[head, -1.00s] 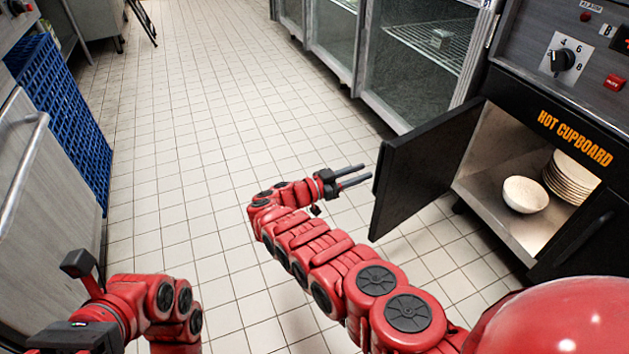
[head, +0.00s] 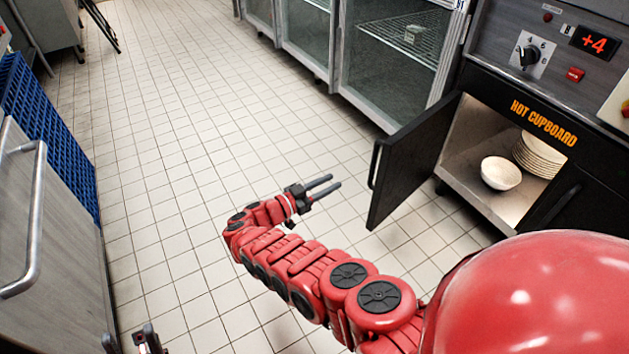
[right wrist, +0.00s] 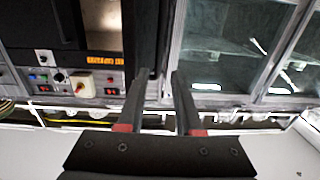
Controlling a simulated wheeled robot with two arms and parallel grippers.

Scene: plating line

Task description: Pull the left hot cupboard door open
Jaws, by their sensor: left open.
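The hot cupboard's left door (head: 410,165) is black, with a bar handle (head: 375,163) on its outer edge. It stands swung well open, out into the aisle. The right door (head: 570,215) looks shut. Inside the cupboard are a white bowl (head: 501,173) and a stack of white plates (head: 540,157). My right gripper (head: 333,184) is to the left of the open door, apart from the handle, its two fingers spread and empty. Its fingers also show apart in the right wrist view (right wrist: 163,78). My left gripper (head: 128,342) is barely in view at the bottom left edge, mostly cut off.
Glass-fronted cabinets (head: 390,60) stand behind the door along the far right. A blue crate (head: 50,140) and a grey cabinet with a bar handle (head: 55,250) line the left side. The tiled floor (head: 190,130) between is clear.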

